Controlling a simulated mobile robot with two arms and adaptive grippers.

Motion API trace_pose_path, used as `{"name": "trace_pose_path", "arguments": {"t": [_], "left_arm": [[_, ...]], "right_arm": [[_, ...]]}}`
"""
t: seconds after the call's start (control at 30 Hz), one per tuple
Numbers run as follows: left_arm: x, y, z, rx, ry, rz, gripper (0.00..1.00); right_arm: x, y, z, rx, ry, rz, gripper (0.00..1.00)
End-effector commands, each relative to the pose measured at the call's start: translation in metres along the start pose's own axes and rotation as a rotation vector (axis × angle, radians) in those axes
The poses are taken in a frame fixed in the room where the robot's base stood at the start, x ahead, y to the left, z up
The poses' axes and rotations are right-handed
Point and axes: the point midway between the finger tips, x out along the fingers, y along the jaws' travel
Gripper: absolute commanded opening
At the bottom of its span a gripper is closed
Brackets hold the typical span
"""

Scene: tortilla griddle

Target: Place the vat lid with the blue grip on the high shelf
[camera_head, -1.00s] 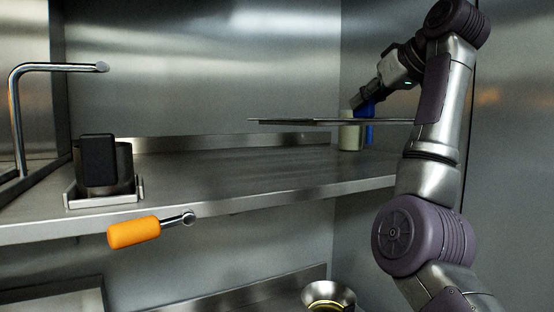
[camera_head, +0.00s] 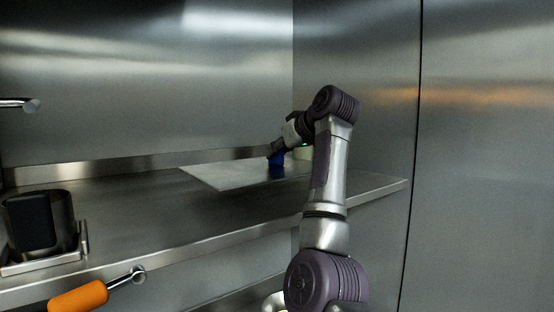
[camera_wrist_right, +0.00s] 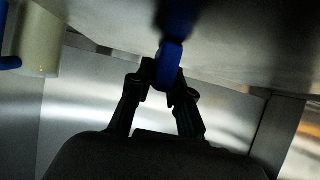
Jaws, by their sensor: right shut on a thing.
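The vat lid (camera_head: 225,177) is a thin, flat metal plate with an upright blue grip (camera_head: 277,160). My right gripper (camera_head: 275,154) is shut on the blue grip. The lid is over the back right of the high steel shelf (camera_head: 150,222), flat or nearly so. I cannot tell whether it touches the shelf. In the right wrist view, the two dark fingers (camera_wrist_right: 165,78) close around the blue grip (camera_wrist_right: 171,55), with the lid's metal face (camera_wrist_right: 245,35) beyond. My left gripper is not in view.
A cream container (camera_head: 303,152) stands at the back right, partly behind my arm; in the wrist view it (camera_wrist_right: 38,40) has blue beside it. A dark pot (camera_head: 60,225) in a metal holder stands at the left. An orange handle (camera_head: 78,298) sticks out below the shelf front. The shelf middle is clear.

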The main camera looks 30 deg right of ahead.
Motion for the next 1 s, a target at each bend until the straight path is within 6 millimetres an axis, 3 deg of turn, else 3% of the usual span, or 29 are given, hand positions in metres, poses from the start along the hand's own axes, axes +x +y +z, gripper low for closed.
{"name": "trace_pose_path", "arguments": {"t": [0.27, 0.5, 0.53, 0.67, 1.0], "left_arm": [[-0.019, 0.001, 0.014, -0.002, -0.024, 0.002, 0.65], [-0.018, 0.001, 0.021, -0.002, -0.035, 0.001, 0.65], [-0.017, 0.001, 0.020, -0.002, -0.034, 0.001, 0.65], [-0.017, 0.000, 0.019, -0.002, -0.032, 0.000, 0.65], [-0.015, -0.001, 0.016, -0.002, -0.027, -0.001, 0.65]], "right_arm": [[0.016, 0.000, 0.029, 0.000, 0.001, 0.000, 0.00], [0.017, 0.000, 0.033, 0.000, 0.002, 0.000, 0.00], [0.018, 0.000, 0.034, -0.001, -0.002, 0.000, 0.21], [0.018, 0.000, 0.034, -0.001, -0.002, 0.000, 0.43], [0.016, 0.000, 0.034, -0.001, -0.001, 0.000, 0.43]]}}
